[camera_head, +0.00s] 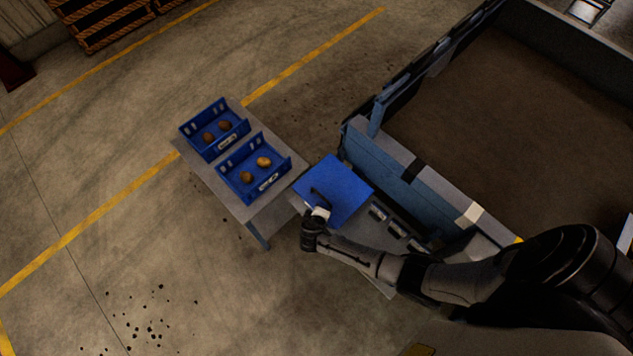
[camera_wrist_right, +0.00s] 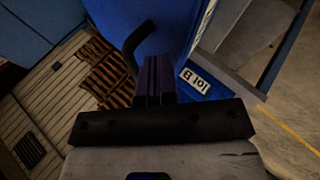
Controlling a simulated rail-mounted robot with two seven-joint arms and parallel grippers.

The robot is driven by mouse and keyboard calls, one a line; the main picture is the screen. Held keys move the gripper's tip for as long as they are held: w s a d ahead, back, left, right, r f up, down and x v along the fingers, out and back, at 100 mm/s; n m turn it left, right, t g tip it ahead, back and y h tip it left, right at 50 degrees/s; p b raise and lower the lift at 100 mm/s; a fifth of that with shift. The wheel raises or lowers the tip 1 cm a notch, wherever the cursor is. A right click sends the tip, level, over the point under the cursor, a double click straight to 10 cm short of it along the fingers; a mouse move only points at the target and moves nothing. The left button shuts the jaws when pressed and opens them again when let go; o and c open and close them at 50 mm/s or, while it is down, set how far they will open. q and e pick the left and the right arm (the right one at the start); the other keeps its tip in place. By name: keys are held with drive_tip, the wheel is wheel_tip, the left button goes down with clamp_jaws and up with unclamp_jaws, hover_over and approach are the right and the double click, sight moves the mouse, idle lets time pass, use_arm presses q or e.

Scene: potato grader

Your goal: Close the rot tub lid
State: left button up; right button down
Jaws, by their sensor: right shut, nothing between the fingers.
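The rot tub lid (camera_head: 345,185) is a plain blue square panel in the head view, between the small table and the blue-grey machine. It covers the spot where it lies, and I cannot tell from here whether it sits fully down. My right gripper (camera_head: 319,196) is over its near left edge. In the right wrist view the gripper (camera_wrist_right: 155,62) is shut and empty, with its fingers in front of the blue surface. A dark bent handle (camera_wrist_right: 136,42) is just left of the fingers. A white label (camera_wrist_right: 194,79) on blue shows to their right. My left gripper is out of view.
A small grey table (camera_head: 246,208) at left carries two blue trays, a rear one (camera_head: 205,152) and a front one (camera_head: 238,190), each with potatoes. A large blue-walled bin (camera_head: 440,185) stands to the right. Floor at left is open, with dark specks.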

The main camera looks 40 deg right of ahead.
drive_tip(key=shift+s+f+b, duration=0.25)
drive_tip(key=shift+f+b, duration=0.35)
drive_tip(key=shift+f, duration=0.75)
drive_tip(key=shift+s+a, duration=0.1)
drive_tip(key=a+f+p+v, duration=0.1)
drive_tip(key=p+v, duration=0.4)
drive_tip(key=v, duration=0.5)
drive_tip(key=shift+w+a+r, duration=0.2)
drive_tip(key=shift+w+a, duration=0.1)
drive_tip(key=shift+a, duration=0.1)
